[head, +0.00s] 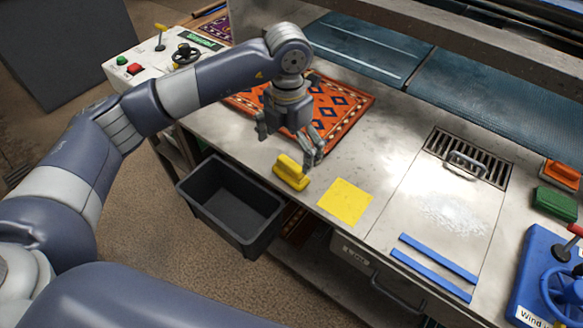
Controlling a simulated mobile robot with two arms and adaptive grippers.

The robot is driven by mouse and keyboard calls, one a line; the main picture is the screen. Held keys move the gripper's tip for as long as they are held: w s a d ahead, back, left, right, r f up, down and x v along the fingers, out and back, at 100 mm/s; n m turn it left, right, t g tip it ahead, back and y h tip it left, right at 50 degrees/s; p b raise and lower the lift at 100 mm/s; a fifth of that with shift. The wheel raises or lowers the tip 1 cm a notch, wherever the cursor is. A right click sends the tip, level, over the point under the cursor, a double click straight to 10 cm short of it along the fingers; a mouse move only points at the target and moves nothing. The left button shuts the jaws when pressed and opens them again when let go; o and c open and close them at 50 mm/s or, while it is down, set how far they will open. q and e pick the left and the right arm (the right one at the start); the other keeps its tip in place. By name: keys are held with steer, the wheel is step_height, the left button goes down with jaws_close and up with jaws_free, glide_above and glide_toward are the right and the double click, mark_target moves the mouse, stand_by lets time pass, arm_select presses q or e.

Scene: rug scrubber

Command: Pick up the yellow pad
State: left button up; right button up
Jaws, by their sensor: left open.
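A yellow block-like pad (291,173) with a raised top lies near the front edge of the metal worktop. A flat yellow square (345,201) lies to its right, apart from it. My left gripper (288,146) is open and empty, with its fingers spread. It hangs pointing down, just behind the yellow block in the picture and over the front of the patterned rug. I cannot tell its exact height above the worktop. My right gripper is not in view.
An orange patterned rug (338,112) lies behind the gripper. A black bin (196,190) stands below the front edge. A drain grate (437,143), blue strips (432,267), a green pad (556,204) and an orange pad (562,175) are to the right.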

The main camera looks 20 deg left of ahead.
mark_target(291, 163)
arm_select(q)
step_height(291, 163, down, 3)
steer(key=shift+r, duration=0.1)
steer(key=f+p, duration=0.1)
steer(key=f, duration=0.2)
steer(key=f+p, duration=0.1)
steer(key=shift+w+d+f+p, duration=0.2)
steer(key=shift+w+p, duration=0.05)
steer(key=shift+p, duration=0.05)
steer(key=shift+f, duration=0.5)
steer(key=c, duration=1)
